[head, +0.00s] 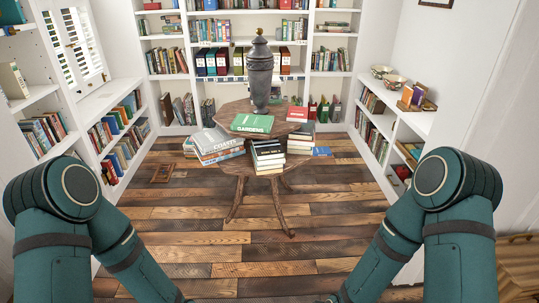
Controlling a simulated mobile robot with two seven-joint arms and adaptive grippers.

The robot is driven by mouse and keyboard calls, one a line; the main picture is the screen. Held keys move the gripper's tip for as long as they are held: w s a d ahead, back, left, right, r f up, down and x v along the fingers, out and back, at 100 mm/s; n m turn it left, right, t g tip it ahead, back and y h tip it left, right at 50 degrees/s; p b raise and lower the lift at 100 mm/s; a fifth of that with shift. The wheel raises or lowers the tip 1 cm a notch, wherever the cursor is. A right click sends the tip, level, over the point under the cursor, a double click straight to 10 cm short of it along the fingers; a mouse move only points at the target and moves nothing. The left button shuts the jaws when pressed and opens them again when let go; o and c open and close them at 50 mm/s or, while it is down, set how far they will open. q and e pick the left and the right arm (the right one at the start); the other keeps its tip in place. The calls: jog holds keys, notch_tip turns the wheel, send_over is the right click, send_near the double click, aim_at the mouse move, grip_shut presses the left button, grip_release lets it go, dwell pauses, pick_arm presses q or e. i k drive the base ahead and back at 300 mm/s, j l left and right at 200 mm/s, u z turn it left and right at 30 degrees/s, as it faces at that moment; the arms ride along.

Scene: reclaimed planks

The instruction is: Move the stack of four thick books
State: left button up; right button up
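Several stacks of books are on a round wooden pedestal table (229,109) ahead of me. A front stack of dark-covered and pale books (268,157) is at the table's near edge. A wider stack with a pale top book (215,146) is at the left. Another stack (301,139) is at the right, partly hidden behind the front one. I cannot tell for certain which stack is the four thick books. Both my arms reach down past the bottom edge of the head view, and neither gripper shows.
A green book (252,123) and a red book (297,114) lie on the table near a tall grey urn (260,75). White bookshelves (142,90) line the left, back and right. The plank floor (250,255) before the table is clear.

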aim_at(268, 156)
jog(key=i+l+u, duration=0.2)
jog(key=i+u, duration=0.15)
jog(key=i, duration=0.25)
jog(key=i+l+u, duration=0.35)
jog(key=i, duration=0.2)
jog(key=i+l+u, duration=0.35)
jog(key=i+l, duration=0.15)
